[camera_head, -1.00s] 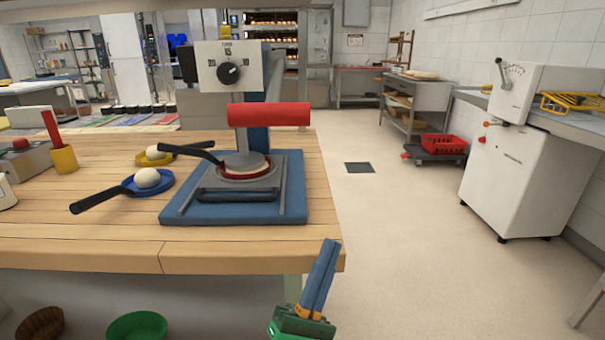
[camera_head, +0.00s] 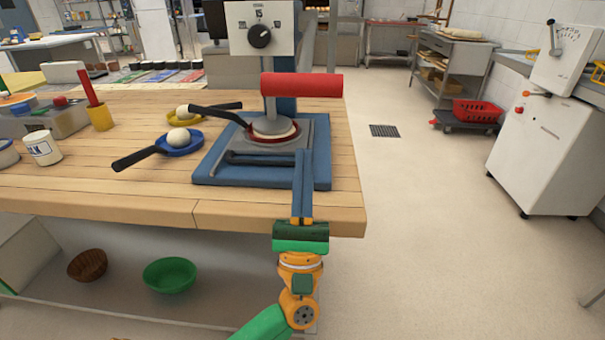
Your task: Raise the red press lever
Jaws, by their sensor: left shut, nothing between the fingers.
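The red press lever (camera_head: 301,84) is a thick red horizontal bar in front of the press's blue column. The press has a blue base (camera_head: 204,174), a grey plate and a white dial panel (camera_head: 260,28) above. Its round red-rimmed mould holds a pale disc (camera_head: 274,130), and a black-handled pan or spatula reaches over it. My left gripper (camera_head: 303,160), with blue fingers, is shut and empty. It points up at the front right of the press base, below the lever in the picture and apart from it. My right gripper is out of view.
Two pans with pale balls, one blue (camera_head: 181,149) and one yellow (camera_head: 196,119), lie left of the press. A white cup (camera_head: 42,148) and a yellow holder (camera_head: 101,117) stand farther left. Bowls sit on the shelf below. The floor at right is open.

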